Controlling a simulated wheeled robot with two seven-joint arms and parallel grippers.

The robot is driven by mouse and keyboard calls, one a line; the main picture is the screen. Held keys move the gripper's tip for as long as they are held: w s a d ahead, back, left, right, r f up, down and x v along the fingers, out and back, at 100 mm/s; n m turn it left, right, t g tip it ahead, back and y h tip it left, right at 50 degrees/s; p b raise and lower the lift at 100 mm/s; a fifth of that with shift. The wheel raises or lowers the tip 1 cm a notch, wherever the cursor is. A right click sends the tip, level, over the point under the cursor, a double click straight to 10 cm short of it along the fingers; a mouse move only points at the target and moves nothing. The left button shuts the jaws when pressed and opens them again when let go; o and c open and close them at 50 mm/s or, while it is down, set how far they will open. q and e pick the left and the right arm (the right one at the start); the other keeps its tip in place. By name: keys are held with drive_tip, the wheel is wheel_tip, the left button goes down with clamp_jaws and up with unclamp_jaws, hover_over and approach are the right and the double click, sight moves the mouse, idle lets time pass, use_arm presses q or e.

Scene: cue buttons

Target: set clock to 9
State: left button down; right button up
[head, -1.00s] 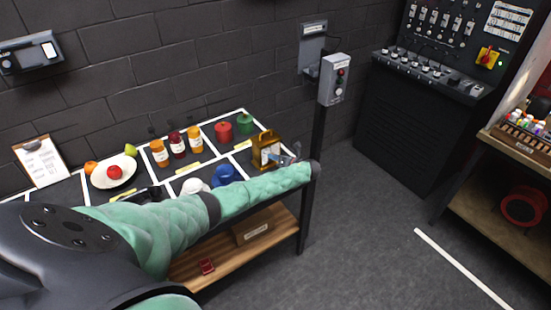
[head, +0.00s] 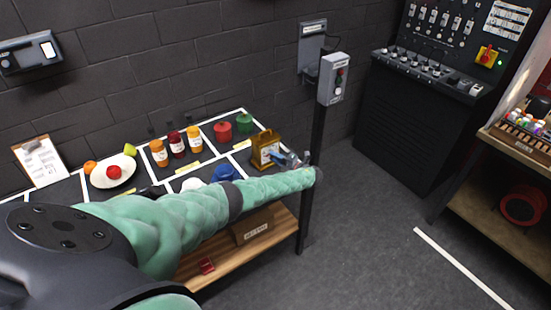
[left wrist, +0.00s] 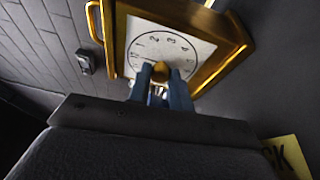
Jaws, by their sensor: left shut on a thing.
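The clock (head: 265,149) is a gold-framed case with a white dial, standing at the right end of the table. In the left wrist view its dial (left wrist: 170,42) fills the upper middle, with black numerals, partly covered by my fingers. My left gripper (head: 304,159) is at the clock's front right. In the left wrist view its blue fingers (left wrist: 162,80) are shut on a gold knob (left wrist: 160,70) in front of the dial. The clock hand's exact direction is hidden. My right gripper is not in view.
The table holds a plate (head: 98,180) with fruit, several jars (head: 177,145), red and green canisters (head: 223,132) and a blue item (head: 223,173). A grey button box (head: 333,80) stands on a post behind the clock. Open floor lies to the right.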

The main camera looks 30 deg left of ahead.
use_arm(q)
drive_tip(key=shift+m+y, duration=0.4)
drive_tip(key=shift+m, duration=0.7)
drive_tip(key=c, duration=1.3)
unclamp_jaws()
drive_tip(key=shift+d+f, duration=0.1)
drive_tip(key=shift+d+f, duration=0.1)
drive_tip(key=shift+d, duration=0.25)
drive_tip(key=d+b, duration=0.1)
drive_tip(key=d, duration=0.3)
drive_tip(key=d+b, duration=0.1)
drive_tip(key=shift+s+d+f+b, duration=0.2)
drive_tip(key=shift+d+f+b, duration=0.1)
drive_tip(key=shift+d, duration=0.65)
